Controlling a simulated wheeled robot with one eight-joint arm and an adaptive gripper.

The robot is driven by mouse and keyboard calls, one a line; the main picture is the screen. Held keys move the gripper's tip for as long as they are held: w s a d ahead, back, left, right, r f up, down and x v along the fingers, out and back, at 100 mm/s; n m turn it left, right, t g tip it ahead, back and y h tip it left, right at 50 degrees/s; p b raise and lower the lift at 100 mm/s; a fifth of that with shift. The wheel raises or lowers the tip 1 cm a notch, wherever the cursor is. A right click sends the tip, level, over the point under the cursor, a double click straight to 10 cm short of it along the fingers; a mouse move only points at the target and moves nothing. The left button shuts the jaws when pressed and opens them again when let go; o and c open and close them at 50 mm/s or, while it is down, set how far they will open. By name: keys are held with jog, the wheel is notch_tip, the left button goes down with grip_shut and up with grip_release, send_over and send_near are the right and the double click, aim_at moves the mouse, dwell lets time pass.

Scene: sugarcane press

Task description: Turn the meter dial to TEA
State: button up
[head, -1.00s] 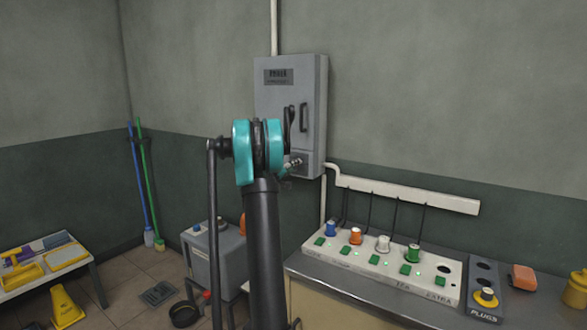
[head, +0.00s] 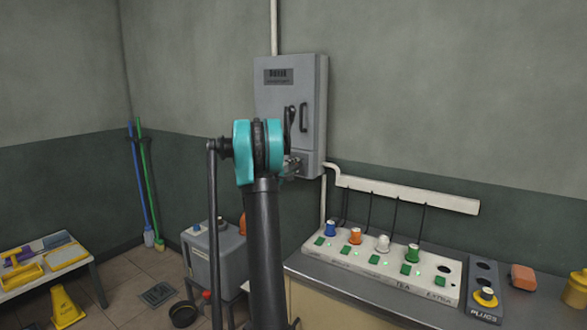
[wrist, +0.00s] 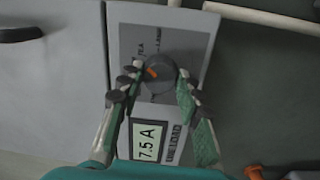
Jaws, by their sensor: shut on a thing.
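The meter dial (wrist: 160,75) is a dark round knob with an orange pointer mark, on a grey plate in the wrist view. The mark lies on the knob's left part. Small labels are printed around the dial, one seemingly TEA, but they are too blurred to match surely with the mark. My gripper (wrist: 158,80) is shut on the dial, with a finger on each side. A lit display (wrist: 149,141) beside it reads 7.5 A. In the head view my gripper (head: 292,168) is at the lower part of the grey wall cabinet (head: 315,125), and my arm hides the dial.
The cabinet has a dark handle (head: 304,117). At right, a counter holds a white plug board (head: 385,272) with coloured plugs, a yellow plug (head: 486,297) and an orange block (head: 523,278). A grey box (head: 215,260) stands on the left.

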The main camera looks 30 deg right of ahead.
jog(key=o, duration=1.2)
jog(key=shift+c, duration=0.2)
jog(key=v, duration=1.2)
jog(key=shift+f, duration=0.1)
jog(key=s+a+f+m+y, duration=0.1)
jog(key=s+a+f+y, duration=0.4)
jog(key=s+a+f, duration=0.3)
jog(key=s+a+f+m+g+y, duration=0.1)
jog(key=s+a+f+y, duration=0.5)
jog(key=s+a, duration=1)
jog(key=s+a+f+g+y, duration=0.1)
jog(key=s+a+f+y, duration=0.5)
jog(key=s+a+f, duration=0.4)
jog(key=s+a, duration=0.2)
jog(key=a, duration=0.2)
jog(key=shift+a+f+m, duration=0.3)
jog(key=shift+a+m, duration=0.05)
jog(key=shift+m, duration=0.05)
